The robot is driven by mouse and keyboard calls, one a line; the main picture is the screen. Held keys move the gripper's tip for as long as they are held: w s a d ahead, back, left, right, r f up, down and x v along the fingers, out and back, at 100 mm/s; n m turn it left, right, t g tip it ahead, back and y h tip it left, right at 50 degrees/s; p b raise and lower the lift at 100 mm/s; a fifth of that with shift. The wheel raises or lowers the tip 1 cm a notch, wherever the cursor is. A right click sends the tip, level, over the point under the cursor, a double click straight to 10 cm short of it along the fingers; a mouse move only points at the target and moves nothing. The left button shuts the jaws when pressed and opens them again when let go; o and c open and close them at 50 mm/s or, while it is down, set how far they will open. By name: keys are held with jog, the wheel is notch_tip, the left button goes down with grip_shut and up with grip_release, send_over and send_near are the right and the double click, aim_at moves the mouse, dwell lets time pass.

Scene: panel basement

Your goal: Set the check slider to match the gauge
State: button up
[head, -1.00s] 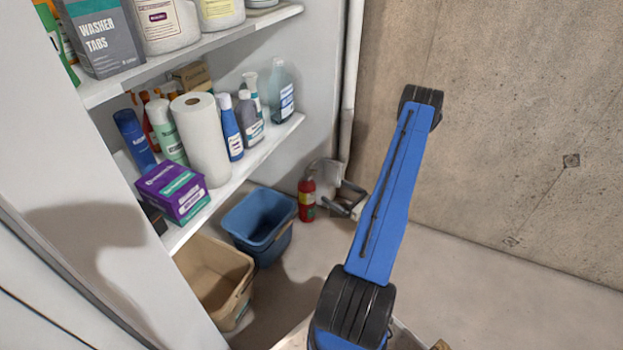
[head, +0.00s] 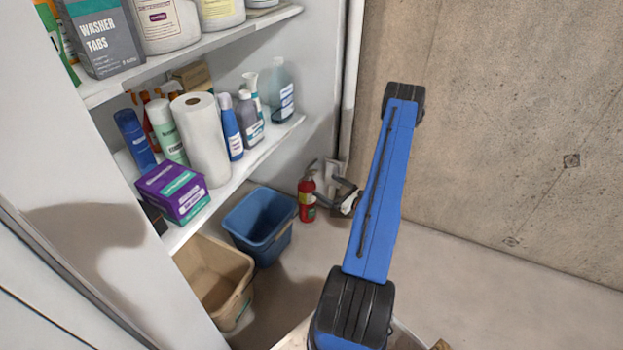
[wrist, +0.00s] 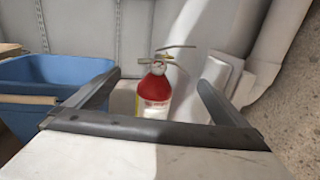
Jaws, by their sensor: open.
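My gripper (head: 338,194) is partly hidden behind my blue arm link in the head view, in front of the concrete wall's left end. In the wrist view my gripper (wrist: 158,88) has its two dark fingers spread wide apart with nothing between them. A red fire extinguisher (wrist: 155,92) shows beyond the fingers, apart from them.
The fire extinguisher (head: 307,198) stands on the floor by a blue bucket (head: 258,222) and a tan bucket (head: 222,282). Shelves (head: 262,146) with bottles and boxes are at left. A pipe (head: 350,80) runs down the corner. The concrete wall (head: 520,130) is bare.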

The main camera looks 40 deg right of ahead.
jog(key=shift+s, duration=0.15)
jog(key=s+d, duration=0.1)
jog(key=s, duration=0.8)
jog(key=shift+s+d, duration=0.15)
jog(key=shift+s, duration=0.2)
jog(key=w+a+r+n+g+y, duration=0.45)
jog(key=a+r+n, duration=0.25)
jog(key=a+r, duration=0.4)
jog(key=w+a+r+n+g+y, duration=0.35)
jog(key=a+r+n+y, duration=0.2)
jog(key=a+r, duration=0.6)
jog(key=s+a+r+n+g+h, duration=0.3)
jog(key=s+a+r+n+g, duration=0.3)
jog(key=a, duration=0.4)
jog(key=s+a+r+n+g+h, duration=0.2)
jog(key=s+a+r+n+g, duration=0.2)
jog(key=s+a+r+n, duration=0.45)
jog(key=s+a+r+n+t+h, duration=0.3)
jog(key=s+r+n+t+h, duration=0.2)
jog(key=s, duration=0.7)
notch_tip(320, 180, up, 4)
jog(key=n+h, duration=0.2)
jog(key=shift+h, duration=0.3)
